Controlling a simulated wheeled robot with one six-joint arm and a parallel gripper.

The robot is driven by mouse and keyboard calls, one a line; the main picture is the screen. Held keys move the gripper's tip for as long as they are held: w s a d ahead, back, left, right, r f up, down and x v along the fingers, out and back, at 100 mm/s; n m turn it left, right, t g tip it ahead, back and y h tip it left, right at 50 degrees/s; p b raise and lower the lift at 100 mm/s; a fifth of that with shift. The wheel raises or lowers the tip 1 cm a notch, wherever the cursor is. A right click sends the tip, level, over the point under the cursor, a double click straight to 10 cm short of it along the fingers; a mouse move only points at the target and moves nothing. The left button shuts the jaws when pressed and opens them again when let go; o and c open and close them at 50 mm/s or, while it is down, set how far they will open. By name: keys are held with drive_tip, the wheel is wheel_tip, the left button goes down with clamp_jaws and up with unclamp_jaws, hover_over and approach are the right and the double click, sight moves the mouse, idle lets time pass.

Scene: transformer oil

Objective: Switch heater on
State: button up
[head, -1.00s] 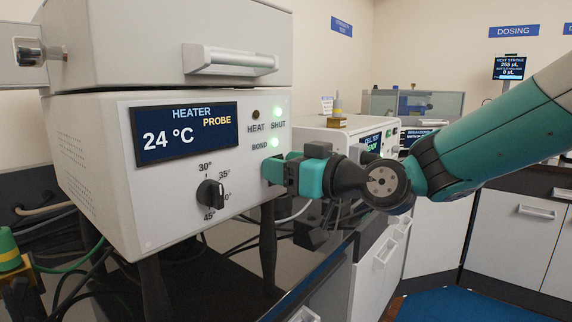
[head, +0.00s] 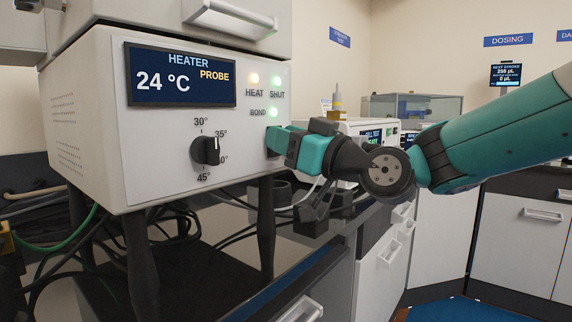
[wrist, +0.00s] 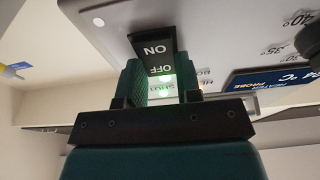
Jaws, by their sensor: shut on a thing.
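The heater (head: 85,160) is a white box on dark legs at the left in the head view. Its display (head: 181,76) reads HEATER, PROBE, 24 °C. My gripper (head: 273,140) is at the right edge of the front panel. In the wrist view a black switch (wrist: 154,47) marked ON and OFF shows at my gripper's green fingers (wrist: 160,78), which are shut on it. The head view hides the switch behind the fingers.
A dial (head: 204,150) with temperature marks sits left of my gripper on the panel. A drawer-like unit with a handle (head: 232,20) stands above the heater. Dark cables (head: 60,235) hang beneath it. Other white instruments (head: 345,127) stand behind my gripper on the bench.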

idle(0.4)
drive_tip(key=o, duration=0.9)
drive_tip(key=shift+d+b, duration=0.1)
drive_tip(key=shift+b, duration=0.2)
drive_tip(key=b+v, duration=0.2)
drive_tip(key=v, duration=0.3)
drive_tip(key=b+v, duration=0.1)
drive_tip(key=v, duration=0.5)
drive_tip(key=b+v, duration=0.2)
drive_tip(key=v, duration=0.4)
drive_tip(key=shift+f+b, duration=0.3)
drive_tip(key=shift+f, duration=0.1)
